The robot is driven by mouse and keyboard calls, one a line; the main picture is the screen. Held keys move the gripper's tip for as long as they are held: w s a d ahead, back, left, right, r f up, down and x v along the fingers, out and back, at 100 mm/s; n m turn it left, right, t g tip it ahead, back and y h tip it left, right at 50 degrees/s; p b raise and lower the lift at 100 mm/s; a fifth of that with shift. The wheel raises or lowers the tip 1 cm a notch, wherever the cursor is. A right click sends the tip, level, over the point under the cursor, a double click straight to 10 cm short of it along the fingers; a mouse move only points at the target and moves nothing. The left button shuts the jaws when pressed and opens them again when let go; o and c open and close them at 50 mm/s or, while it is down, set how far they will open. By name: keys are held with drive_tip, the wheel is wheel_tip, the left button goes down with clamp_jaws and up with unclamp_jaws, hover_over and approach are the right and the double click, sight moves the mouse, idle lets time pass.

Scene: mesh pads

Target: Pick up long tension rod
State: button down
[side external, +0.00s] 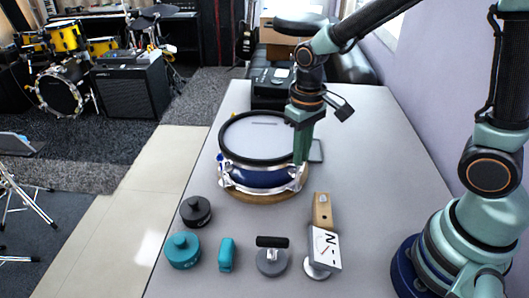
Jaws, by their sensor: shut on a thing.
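A drum (262,178) with a blue shell, silver fittings and a black-rimmed mesh head stands on the table on a round wooden base. My gripper (299,165) points down at the drum's right edge, its green fingers shut at the rim. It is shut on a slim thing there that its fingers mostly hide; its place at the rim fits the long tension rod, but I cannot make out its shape. I cannot tell whether it is clear of the drum.
In front of the drum are a black knobbed disc (195,211), a teal knobbed disc (183,251), a teal block (227,256), a black-handled grey tool (271,262), a wooden block (322,209) and a tilted dial (326,247). A black device (270,92) stands behind. The table's right side is mostly clear.

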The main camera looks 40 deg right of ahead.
drive_tip(key=shift+r, duration=3.75)
